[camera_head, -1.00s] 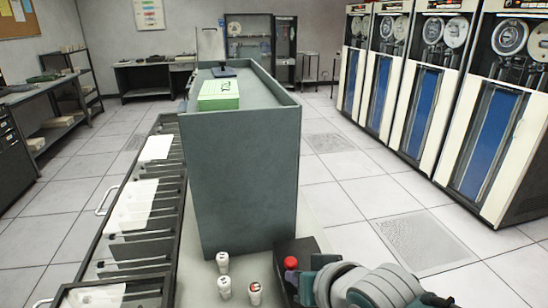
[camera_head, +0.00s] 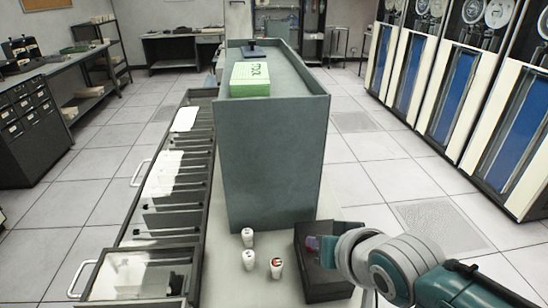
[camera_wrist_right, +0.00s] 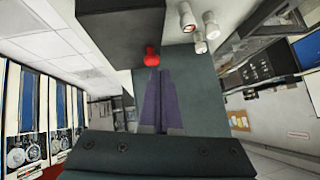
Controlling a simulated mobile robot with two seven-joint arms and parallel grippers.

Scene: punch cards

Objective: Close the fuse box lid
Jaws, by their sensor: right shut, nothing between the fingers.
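The fuse box (camera_head: 318,285) is a dark box on the light worktop at the lower right of the head view. It also shows as a dark block at the top of the right wrist view (camera_wrist_right: 122,30). A red knob (camera_wrist_right: 152,56) sits at its edge. I cannot tell the lid's angle from these views. My right gripper (camera_head: 320,246) reaches in from the right over the box. Its purple fingers (camera_wrist_right: 158,75) are shut and empty, with their tips right by the knob; contact is unclear. My left gripper is not in view.
Three small white cylinders (camera_head: 248,259) stand on the worktop left of the box. A tall grey-green cabinet (camera_head: 270,150) rises behind them, with a green-and-white box (camera_head: 250,82) on top. Open card drawers (camera_head: 165,205) line the left side. Tape cabinets (camera_head: 450,100) stand right.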

